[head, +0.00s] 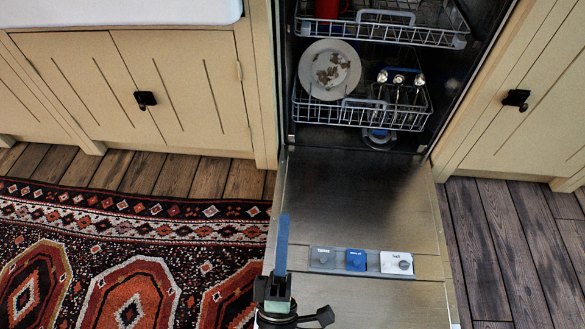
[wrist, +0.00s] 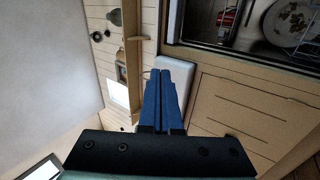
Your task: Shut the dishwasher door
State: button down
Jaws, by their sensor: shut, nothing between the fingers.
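The dishwasher door (head: 365,200) hangs wide open, folded down in front of the dishwasher's opening. Its inner face is up, with the detergent compartments (head: 355,260) across it. My gripper (head: 283,218) is shut and empty, its blue fingers together, over the door's left edge in the head view. I cannot tell whether it touches the door. In the wrist view the shut fingers (wrist: 160,74) point toward the white sink and cabinets. The dishwasher's interior (wrist: 240,30) shows at the upper right there. The door's near end runs out of the head view.
The lower rack (head: 340,112) holds a plate (head: 329,69) and several utensils; the upper rack (head: 380,32) holds something red. Both sit above the door. Cabinets (head: 180,88) flank the opening. A patterned rug (head: 120,260) lies left; bare wooden floor (head: 500,250) lies right.

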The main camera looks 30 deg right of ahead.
jog(key=b+x, duration=0.3)
jog(key=x, duration=1)
jog(key=shift+d+f+b, duration=0.3)
jog(key=shift+d+b, duration=0.05)
dwell(1.1)
